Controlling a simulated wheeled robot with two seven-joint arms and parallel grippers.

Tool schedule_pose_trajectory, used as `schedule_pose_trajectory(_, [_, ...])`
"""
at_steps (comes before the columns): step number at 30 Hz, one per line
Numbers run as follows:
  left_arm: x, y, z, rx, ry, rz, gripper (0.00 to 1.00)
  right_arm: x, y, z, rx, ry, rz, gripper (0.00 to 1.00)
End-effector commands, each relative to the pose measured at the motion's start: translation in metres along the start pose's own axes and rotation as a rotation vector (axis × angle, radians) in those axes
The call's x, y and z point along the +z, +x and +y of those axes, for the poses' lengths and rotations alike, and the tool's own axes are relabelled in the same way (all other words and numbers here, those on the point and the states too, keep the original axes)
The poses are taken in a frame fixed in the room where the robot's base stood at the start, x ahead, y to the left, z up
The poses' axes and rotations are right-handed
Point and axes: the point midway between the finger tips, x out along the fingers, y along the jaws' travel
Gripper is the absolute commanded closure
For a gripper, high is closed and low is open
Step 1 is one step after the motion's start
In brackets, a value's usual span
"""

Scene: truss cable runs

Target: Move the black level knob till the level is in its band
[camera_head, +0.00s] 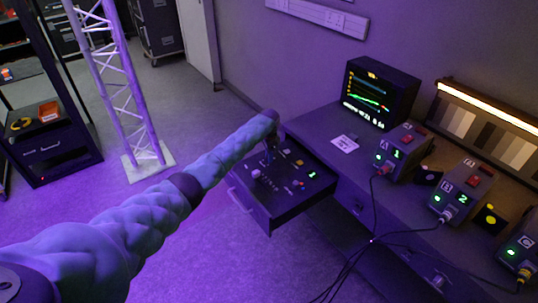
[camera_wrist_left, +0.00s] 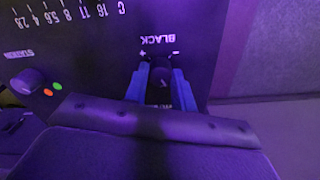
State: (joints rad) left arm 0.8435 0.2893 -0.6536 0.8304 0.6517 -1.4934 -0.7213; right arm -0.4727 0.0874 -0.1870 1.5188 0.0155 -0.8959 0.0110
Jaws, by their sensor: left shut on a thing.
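My left gripper (camera_head: 271,150) reaches down over an open drawer panel (camera_head: 262,212) beside the desk. In the left wrist view its two blue fingers (camera_wrist_left: 161,88) stand on either side of the black level knob (camera_wrist_left: 160,76), shut on it. The knob sits below the upside-down label BLACK (camera_wrist_left: 158,40). In the head view my arm hides the knob. The monitor (camera_head: 378,95) on the desk shows a green trace and coloured marks, too small to read against a band. My right gripper is not in view.
Another round knob (camera_wrist_left: 27,80) sits near the STATION label, with an orange and a green dot beside it. Camera units (camera_head: 402,146) with cables stand on the desk at right. A white truss (camera_head: 120,90) stands at left on open floor.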

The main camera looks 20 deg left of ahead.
Motion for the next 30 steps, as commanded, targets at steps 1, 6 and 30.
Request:
schedule_pose_trajectory(1, [0.000,-0.001,0.001,0.002,-0.032,0.000,0.97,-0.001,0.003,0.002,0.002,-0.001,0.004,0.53])
schedule_pose_trajectory(6, [-0.001,-0.002,0.001,0.002,-0.168,0.000,0.97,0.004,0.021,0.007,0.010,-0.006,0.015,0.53])
schedule_pose_trajectory(30, [0.000,0.000,0.000,0.001,-0.657,0.000,0.97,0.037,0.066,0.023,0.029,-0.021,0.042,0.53])
